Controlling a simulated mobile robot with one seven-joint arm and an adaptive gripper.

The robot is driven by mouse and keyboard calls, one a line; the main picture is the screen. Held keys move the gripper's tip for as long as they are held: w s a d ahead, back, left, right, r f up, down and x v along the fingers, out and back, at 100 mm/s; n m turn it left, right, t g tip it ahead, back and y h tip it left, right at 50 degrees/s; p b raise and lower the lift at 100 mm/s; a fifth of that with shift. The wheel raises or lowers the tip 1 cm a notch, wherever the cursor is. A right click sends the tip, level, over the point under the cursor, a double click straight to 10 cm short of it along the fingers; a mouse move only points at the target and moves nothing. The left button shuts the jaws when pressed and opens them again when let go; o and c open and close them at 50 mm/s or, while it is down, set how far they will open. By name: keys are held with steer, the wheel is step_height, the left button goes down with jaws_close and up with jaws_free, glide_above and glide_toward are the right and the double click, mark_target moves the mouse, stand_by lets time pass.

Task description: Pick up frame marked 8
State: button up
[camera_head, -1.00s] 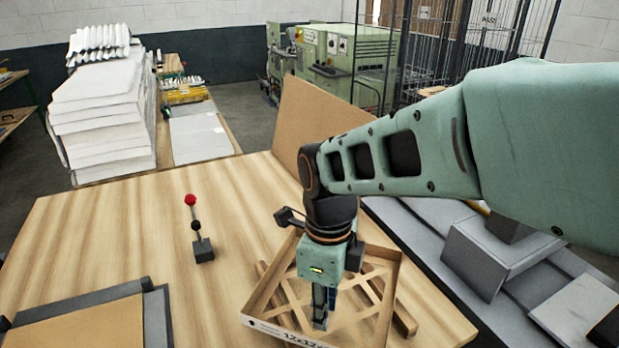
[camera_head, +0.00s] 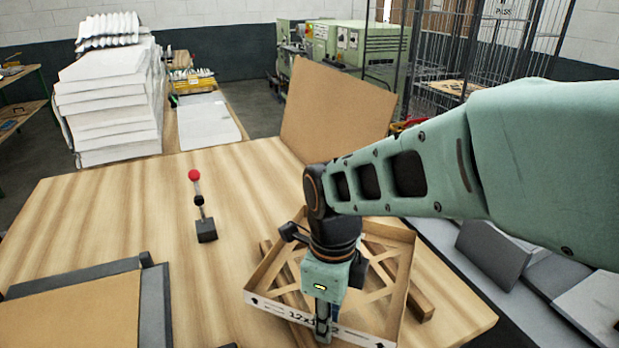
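A shallow cardboard frame (camera_head: 394,262) with diagonal inner strips lies on the wooden table at the front right. Its front wall carries printed black characters, partly hidden by my gripper; I cannot make out a mark 8. My gripper (camera_head: 323,330) points down at the front wall of this frame, with its fingers at or very near that wall. Only one finger shows clearly, so I cannot tell whether it is shut on the wall. My wrist and arm hide part of the frame's middle and back.
Wooden bars (camera_head: 417,302) lie under the frame. A red-knobbed lever (camera_head: 206,229) stands left of it. A cardboard sheet (camera_head: 335,110) leans up at the back edge. A grey-edged fixture (camera_head: 154,310) sits at the front left. The table (camera_head: 110,215) between is clear.

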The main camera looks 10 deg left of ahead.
steer(key=shift+f, duration=0.2)
jaws_close()
steer(key=shift+f, duration=0.1)
